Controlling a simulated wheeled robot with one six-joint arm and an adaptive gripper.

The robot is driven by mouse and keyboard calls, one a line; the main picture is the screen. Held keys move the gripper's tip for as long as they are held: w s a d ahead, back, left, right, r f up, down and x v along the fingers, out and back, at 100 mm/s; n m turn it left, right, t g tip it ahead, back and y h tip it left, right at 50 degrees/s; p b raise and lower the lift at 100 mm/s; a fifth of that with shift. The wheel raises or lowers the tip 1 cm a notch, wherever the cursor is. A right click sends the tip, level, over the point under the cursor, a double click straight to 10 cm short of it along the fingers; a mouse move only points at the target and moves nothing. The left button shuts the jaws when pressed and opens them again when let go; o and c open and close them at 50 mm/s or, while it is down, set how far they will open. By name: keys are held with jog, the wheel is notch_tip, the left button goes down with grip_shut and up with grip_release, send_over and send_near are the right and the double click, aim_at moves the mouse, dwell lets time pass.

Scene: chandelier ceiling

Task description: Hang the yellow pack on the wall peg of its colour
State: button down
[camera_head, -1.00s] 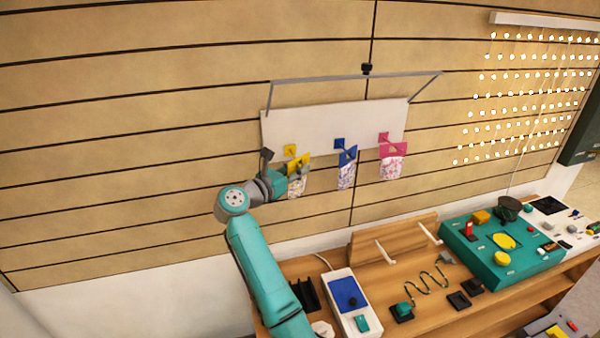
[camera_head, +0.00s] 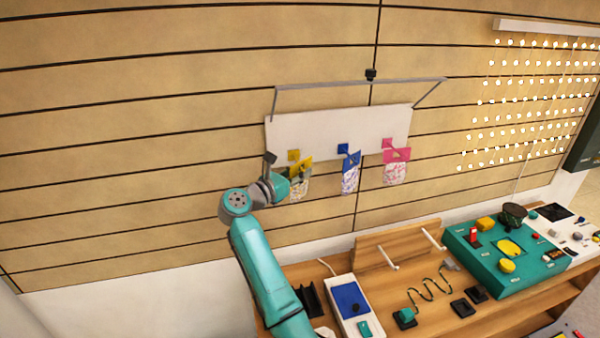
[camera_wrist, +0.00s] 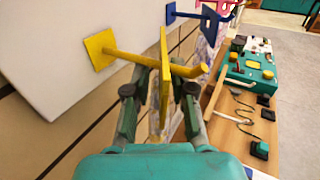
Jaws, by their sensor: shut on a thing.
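The yellow pack has a yellow header card (camera_head: 302,165) over a clear, patterned pouch. In the wrist view the card (camera_wrist: 164,78) is edge-on and upright between the fingers of my gripper (camera_wrist: 160,95), which is shut on it. The yellow peg (camera_wrist: 190,70) sticks out from a yellow square plate (camera_wrist: 100,48) on the white board. The peg shows on both sides of the card and seems to pass through it; the hole itself is hidden. In the head view my gripper (camera_head: 286,186) is at the left peg, whose plate (camera_head: 293,155) shows above the card.
A blue pack (camera_head: 350,175) and a pink pack (camera_head: 396,172) hang on their pegs to the right. A grey bar (camera_head: 360,82) juts out above the white board (camera_head: 340,128). Below is a wooden bench (camera_head: 390,300) with a teal box (camera_head: 505,255) and several gadgets.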

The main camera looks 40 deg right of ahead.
jog(key=c, duration=0.9)
grip_release()
